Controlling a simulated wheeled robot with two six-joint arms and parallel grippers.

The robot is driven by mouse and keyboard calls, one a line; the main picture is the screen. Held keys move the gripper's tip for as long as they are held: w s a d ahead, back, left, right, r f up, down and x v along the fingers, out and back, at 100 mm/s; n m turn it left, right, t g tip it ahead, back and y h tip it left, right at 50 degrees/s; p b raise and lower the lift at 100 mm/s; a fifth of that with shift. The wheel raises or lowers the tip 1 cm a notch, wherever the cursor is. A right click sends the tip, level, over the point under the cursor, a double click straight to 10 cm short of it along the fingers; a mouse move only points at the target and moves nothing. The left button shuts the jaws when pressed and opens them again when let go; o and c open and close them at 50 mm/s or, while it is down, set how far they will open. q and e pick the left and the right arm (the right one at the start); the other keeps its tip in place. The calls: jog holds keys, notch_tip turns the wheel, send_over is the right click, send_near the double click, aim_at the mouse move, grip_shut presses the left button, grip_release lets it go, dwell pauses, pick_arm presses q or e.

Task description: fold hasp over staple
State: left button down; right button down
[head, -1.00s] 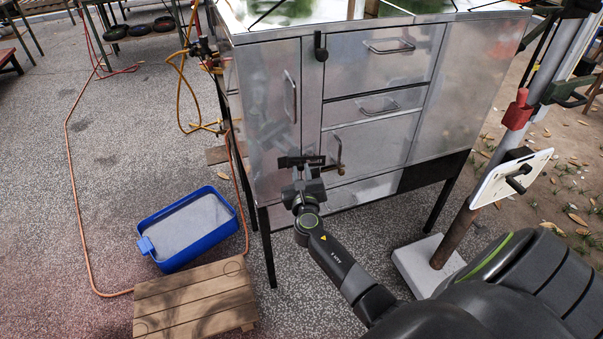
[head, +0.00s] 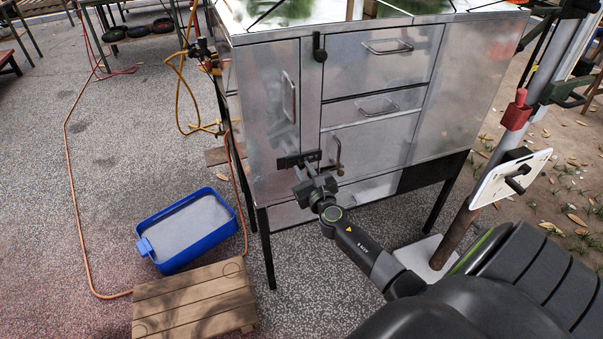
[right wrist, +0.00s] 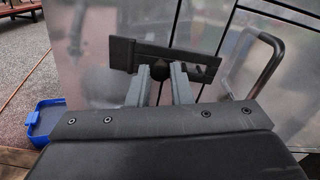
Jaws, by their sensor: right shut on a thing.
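The hasp (head: 290,161) is a dark flat strap low on the metal cabinet's front, lying across the seam beside the left door. In the right wrist view the hasp (right wrist: 122,53) has a wide plate at left and a slotted arm running right past the seam. My right gripper (head: 303,172) is at the hasp, its fingers (right wrist: 158,75) shut on a dark knob at the middle of the strap. The staple cannot be made out. Whether the arm lies flush on the cabinet cannot be told. My left gripper is not in view.
A door handle (head: 338,152) stands out just right of the hasp; it shows large in the right wrist view (right wrist: 262,65). A blue tub (head: 190,262) and a wooden step (head: 195,300) are on the ground at left. A pole with a white panel (head: 510,179) stands at right.

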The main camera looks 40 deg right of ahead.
jog(key=c, duration=1.3)
grip_release()
jog(key=shift+r, duration=0.1)
jog(key=shift+h, duration=0.3)
